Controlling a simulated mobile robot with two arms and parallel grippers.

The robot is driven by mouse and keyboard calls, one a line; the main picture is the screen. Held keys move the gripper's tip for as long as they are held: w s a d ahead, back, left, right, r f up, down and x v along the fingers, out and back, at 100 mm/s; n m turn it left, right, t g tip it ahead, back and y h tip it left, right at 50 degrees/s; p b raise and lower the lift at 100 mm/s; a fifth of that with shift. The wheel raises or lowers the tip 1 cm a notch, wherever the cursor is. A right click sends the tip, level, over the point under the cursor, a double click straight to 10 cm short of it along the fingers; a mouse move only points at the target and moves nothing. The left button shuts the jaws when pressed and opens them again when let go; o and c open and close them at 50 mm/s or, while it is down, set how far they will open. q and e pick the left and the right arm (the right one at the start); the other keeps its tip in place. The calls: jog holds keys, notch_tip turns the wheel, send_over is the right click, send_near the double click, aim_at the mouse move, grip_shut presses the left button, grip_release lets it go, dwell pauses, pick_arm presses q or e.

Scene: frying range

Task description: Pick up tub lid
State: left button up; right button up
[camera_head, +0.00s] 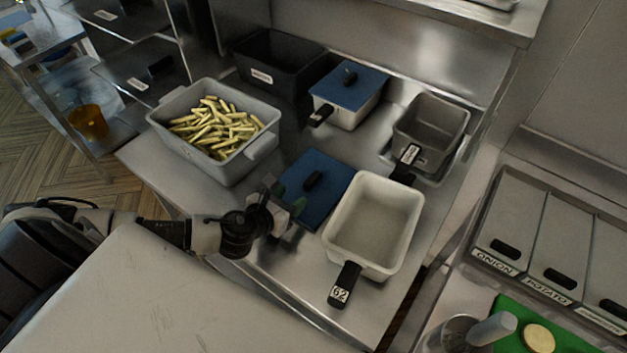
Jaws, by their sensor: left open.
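A second blue lid (345,86) covers another white tub (348,115) at the back. My left gripper (287,200) is open at the left edge of the nearer lid, with its fingers pointing toward the handle. I cannot tell whether the fingers touch the lid. The gripper hides part of the lid's left edge. My right gripper is not in view.
A grey bin of cut fries (265,147) stands behind my left gripper. A black bin (277,66) and a grey tub (432,128) stand farther back. The white tub's handle (344,284) points forward. Labelled containers (512,220) and a green board (508,305) are at right.

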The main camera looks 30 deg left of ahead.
aim_at(307, 183)
pick_arm(q)
jog(key=shift+w+d+f, duration=0.1)
jog(key=shift+w+f, duration=0.05)
jog(key=shift+w, duration=0.4)
jog(key=shift+w+f, duration=0.1)
jog(key=shift+w, duration=0.15)
jog(key=p+x, duration=0.1)
jog(key=x, duration=0.3)
jog(key=shift+w+r+p, duration=0.25)
jog(key=shift+r+p, duration=0.1)
jog(key=shift+p, duration=0.05)
jog(key=shift+w+f, duration=0.3)
jog(key=shift+w, duration=0.15)
grip_shut()
